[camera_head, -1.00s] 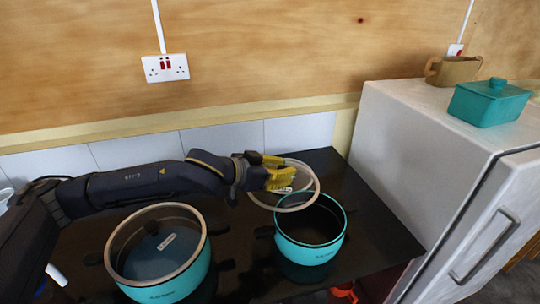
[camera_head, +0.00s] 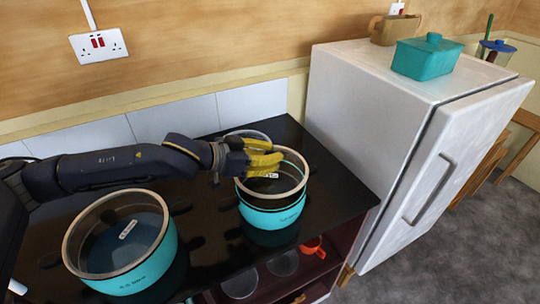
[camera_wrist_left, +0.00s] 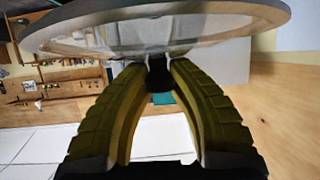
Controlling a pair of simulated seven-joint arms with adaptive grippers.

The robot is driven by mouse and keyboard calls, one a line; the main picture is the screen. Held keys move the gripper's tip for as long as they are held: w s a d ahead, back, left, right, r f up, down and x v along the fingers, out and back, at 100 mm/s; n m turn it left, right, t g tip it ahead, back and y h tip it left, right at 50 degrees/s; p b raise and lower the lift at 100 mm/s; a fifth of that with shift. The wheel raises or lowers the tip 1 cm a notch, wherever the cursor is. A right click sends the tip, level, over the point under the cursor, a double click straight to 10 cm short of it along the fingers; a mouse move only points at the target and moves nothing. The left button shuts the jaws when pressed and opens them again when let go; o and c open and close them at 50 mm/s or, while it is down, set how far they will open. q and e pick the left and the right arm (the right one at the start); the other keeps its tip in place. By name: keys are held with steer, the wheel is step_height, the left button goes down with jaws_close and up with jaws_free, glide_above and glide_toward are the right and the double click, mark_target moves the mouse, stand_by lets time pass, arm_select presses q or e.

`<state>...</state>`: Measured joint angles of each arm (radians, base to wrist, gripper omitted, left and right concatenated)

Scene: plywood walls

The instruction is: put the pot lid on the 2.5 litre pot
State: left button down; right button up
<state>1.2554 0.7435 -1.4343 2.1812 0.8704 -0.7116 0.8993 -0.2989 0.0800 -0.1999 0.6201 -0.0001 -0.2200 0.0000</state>
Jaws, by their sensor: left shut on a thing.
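The held pot lid (camera_head: 285,184), glass with a pale rim, is over the right-hand teal pot (camera_head: 273,218) and roughly in line with its mouth. I cannot tell whether its rim touches the pot. My left gripper (camera_head: 264,163) is shut on the lid's knob, which its yellow fingers mostly hide. In the left wrist view the lid (camera_wrist_left: 160,28) lies across the ends of the fingers (camera_wrist_left: 157,75). A larger teal pot (camera_head: 130,278) at the left has a glass lid (camera_head: 122,232) on it. The pots' printed labels are too small to read. My right gripper is out of view.
Both pots stand on a black hob (camera_head: 330,185). Another round rim (camera_head: 233,134) shows behind my gripper. A white fridge (camera_head: 345,120) stands to the right, with a teal lidded box (camera_head: 424,60) on top.

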arm_select(q)
steer(key=shift+f, duration=1.75)
steer(key=shift+f, duration=0.7)
steer(key=c, duration=1.2)
jaws_free()
steer(key=shift+o, duration=0.2)
steer(key=shift+a, duration=0.15)
